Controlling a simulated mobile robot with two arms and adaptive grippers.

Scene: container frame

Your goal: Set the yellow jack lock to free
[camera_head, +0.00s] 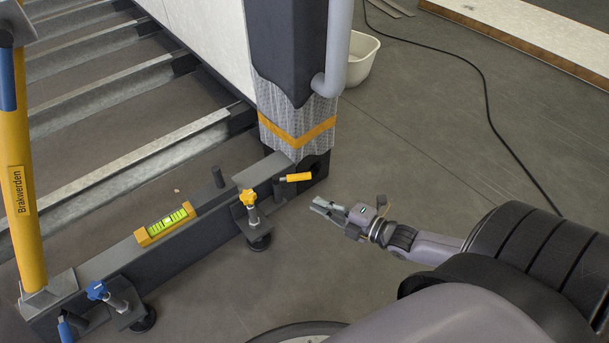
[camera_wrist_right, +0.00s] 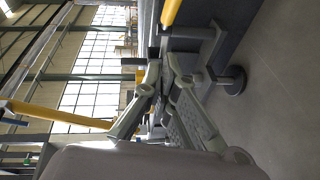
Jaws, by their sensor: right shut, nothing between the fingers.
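The yellow jack has a yellow star knob (camera_head: 248,197) on its upright screw, mounted on the dark beam with a round black foot (camera_head: 258,242) below. To its right a lever with a yellow grip (camera_head: 297,177) sticks out to the right near the post's base; I take it as the lock. In the right wrist view a yellow grip (camera_wrist_right: 171,12) is at the top, ahead of the fingers. My right gripper (camera_head: 318,206) is shut and empty, just right of and nearer than the lever, apart from it. It fills the wrist view's middle (camera_wrist_right: 163,70). My left gripper is not seen.
A blue knob jack (camera_head: 97,290) with a blue lever (camera_head: 64,329) stands at the lower left. A level (camera_head: 166,224) lies on the beam. A yellow brace (camera_head: 18,170) rises at left. The post (camera_head: 290,50) and pipe stand behind. Floor right of the beam is open, with a cable.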

